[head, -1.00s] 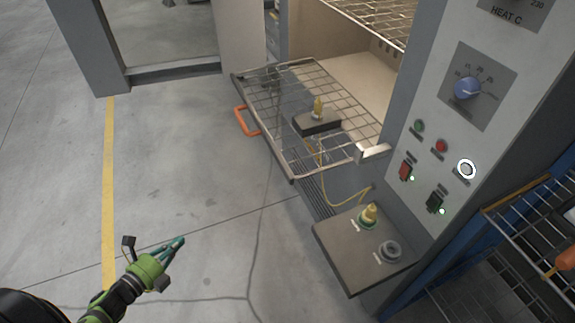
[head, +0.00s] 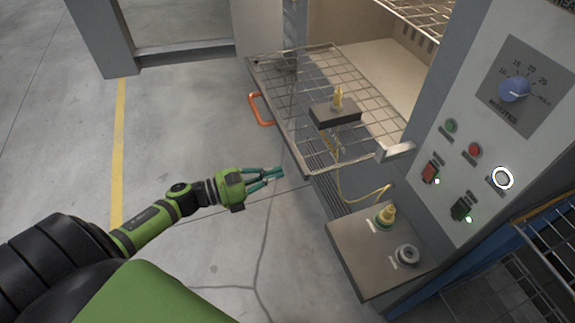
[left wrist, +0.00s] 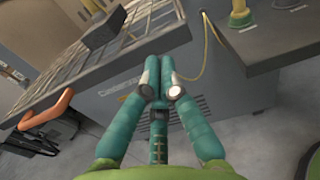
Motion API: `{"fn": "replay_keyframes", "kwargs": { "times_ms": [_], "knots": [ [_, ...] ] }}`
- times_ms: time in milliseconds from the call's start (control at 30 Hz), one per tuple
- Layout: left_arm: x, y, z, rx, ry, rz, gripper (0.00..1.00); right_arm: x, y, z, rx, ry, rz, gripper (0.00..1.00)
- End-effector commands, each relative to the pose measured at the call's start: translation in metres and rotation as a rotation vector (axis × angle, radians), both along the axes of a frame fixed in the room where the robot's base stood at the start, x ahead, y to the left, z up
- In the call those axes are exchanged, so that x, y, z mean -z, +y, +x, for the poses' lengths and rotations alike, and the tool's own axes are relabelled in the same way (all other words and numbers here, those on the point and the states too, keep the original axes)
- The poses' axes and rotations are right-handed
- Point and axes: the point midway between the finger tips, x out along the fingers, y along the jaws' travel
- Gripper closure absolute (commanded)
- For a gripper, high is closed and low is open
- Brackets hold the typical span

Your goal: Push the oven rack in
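The wire oven rack (head: 290,92) is pulled out of the oven opening (head: 385,75) and sticks out to the left over the floor. It has an orange handle (head: 262,109) on its front edge; the handle also shows in the left wrist view (left wrist: 48,112). A dark block with a yellow connector (head: 335,111) sits on the rack. My left gripper (head: 280,173) is below the rack in the head view, apart from it, with its teal fingers together and nothing between them. In the left wrist view the fingertips (left wrist: 158,68) meet in front of the oven's lower panel. My right gripper is out of view.
A yellow cable (head: 355,197) hangs from the block to a side shelf (head: 350,250) with a yellow connector and a grey socket. A control panel (head: 470,150) stands right of the opening. The floor left of the rack is clear.

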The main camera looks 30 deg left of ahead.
Motion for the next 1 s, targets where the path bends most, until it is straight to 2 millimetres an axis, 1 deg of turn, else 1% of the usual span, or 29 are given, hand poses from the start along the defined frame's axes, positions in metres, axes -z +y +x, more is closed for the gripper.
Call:
{"fn": "replay_keyframes", "kwargs": {
  "times_ms": [33, 100, 233, 500, 767, 867, 1000],
  "knots": [
    [-0.003, -0.005, 0.008, -0.002, -0.002, -0.001, 1.0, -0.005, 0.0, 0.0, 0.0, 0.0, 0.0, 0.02],
    [-0.003, -0.012, 0.015, -0.001, -0.001, -0.001, 1.0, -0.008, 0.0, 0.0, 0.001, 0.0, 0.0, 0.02],
    [-0.001, -0.02, 0.024, -0.003, 0.001, -0.002, 1.0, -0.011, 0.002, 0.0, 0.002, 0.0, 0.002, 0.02],
    [0.001, -0.024, 0.028, -0.002, 0.001, -0.002, 1.0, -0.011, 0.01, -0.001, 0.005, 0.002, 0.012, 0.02],
    [0.001, -0.025, 0.029, -0.002, 0.001, -0.002, 1.0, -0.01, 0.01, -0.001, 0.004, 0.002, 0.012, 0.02],
    [0.001, -0.028, 0.033, -0.001, 0.0, -0.003, 1.0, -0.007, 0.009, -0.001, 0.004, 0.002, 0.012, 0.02],
    [0.002, -0.039, 0.046, 0.0, -0.003, -0.003, 1.0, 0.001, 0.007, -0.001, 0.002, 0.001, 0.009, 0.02]
  ]
}}
